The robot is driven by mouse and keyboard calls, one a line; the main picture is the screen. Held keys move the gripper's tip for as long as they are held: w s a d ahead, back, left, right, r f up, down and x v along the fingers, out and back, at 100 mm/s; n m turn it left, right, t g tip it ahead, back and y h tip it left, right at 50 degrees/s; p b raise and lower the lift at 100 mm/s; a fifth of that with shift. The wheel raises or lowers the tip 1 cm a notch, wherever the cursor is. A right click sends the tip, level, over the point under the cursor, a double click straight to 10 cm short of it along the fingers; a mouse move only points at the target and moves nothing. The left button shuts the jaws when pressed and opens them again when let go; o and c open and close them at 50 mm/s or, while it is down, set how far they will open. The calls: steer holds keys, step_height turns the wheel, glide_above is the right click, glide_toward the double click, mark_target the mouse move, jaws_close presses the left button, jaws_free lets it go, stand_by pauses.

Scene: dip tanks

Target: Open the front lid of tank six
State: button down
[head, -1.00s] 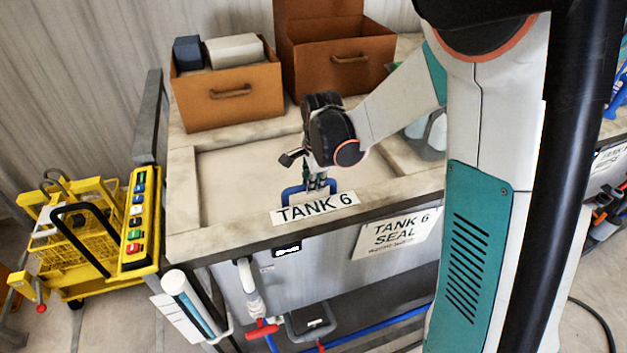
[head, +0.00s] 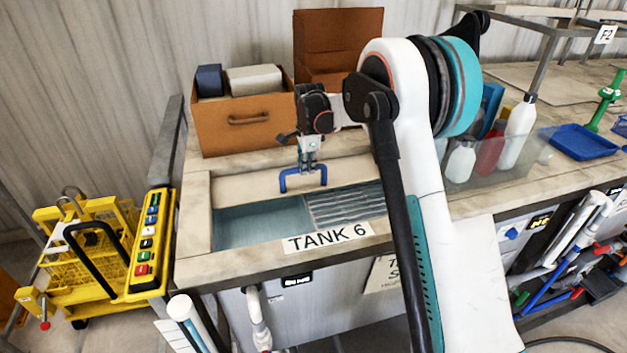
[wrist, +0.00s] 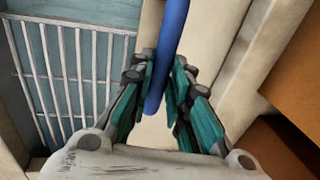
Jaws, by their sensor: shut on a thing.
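Tank six, marked by the TANK 6 label (head: 328,237), has its front part open. Its blue-grey inside (head: 262,226) and a light grating (head: 345,204) show behind the front rim. The pale front lid (head: 245,188) is at the back of this opening. My gripper (head: 308,165) is shut on the lid's blue handle (head: 288,182). In the wrist view, the handle (wrist: 172,45) runs between the teal fingers of my gripper (wrist: 160,95), with the grating (wrist: 75,75) at left. My arm hides the right end of the opening.
Bottles (head: 518,135) and a blue tray (head: 580,142) are on the right. A yellow cart (head: 95,240) stands at left.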

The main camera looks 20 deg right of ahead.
steer(key=shift+w, duration=2.65)
steer(key=c, duration=1.5)
jaws_free()
steer(key=r, duration=0.4)
steer(key=s+r, duration=0.1)
steer(key=r, duration=0.3)
steer(key=s+r, duration=0.1)
steer(key=r, duration=0.2)
steer(key=shift+s+r, duration=0.15)
steer(key=shift+r, duration=0.25)
steer(key=shift+s, duration=0.1)
